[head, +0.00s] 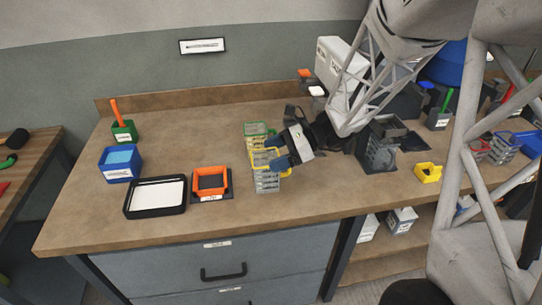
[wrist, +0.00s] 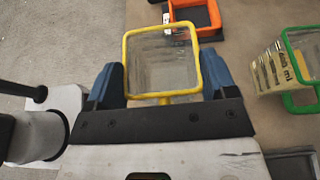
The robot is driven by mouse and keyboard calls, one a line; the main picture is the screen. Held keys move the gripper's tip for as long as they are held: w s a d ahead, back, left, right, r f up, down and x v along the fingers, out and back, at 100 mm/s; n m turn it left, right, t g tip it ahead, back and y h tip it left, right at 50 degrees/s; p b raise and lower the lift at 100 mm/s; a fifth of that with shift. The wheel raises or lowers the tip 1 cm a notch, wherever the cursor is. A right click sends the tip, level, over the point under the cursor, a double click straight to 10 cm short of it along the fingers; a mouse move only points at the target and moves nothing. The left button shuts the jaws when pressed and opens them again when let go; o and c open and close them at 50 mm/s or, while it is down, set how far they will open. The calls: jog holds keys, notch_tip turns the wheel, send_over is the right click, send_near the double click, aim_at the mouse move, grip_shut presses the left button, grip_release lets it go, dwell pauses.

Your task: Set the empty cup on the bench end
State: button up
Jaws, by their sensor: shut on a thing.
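A clear cup with a yellow rim and handle (head: 267,184) is upright between the blue fingers of my gripper (head: 276,160), near the middle of the bench. In the wrist view I look down into this yellow-rimmed cup (wrist: 162,62); its inside looks clear, with no contents visible. The gripper (wrist: 163,78) is shut on it. Whether its base touches the bench I cannot tell. A second clear cup with a green rim (head: 256,130) stands just behind it and is at the right in the wrist view (wrist: 272,70). The wooden bench (head: 85,215) has its bare end at the left.
Left of the cup are an orange-rimmed tray on a dark base (head: 210,181), a black tray with a white sheet (head: 156,196), a blue bin (head: 120,164) and a green holder (head: 124,131). A yellow container (head: 428,172) sits at right. The front-left corner is clear.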

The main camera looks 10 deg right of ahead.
aim_at(272, 157)
jog(key=shift+w+a+f, duration=0.1)
jog(key=shift+w+a, duration=0.05)
jog(key=shift+w, duration=1.35)
jog(key=shift+f, duration=0.1)
jog(key=shift+f, duration=1.7)
jog(key=o, duration=1.3)
jog(key=shift+f, duration=0.1)
jog(key=shift+c, duration=0.2)
jog(key=v, duration=1.2)
jog(key=shift+r, duration=0.2)
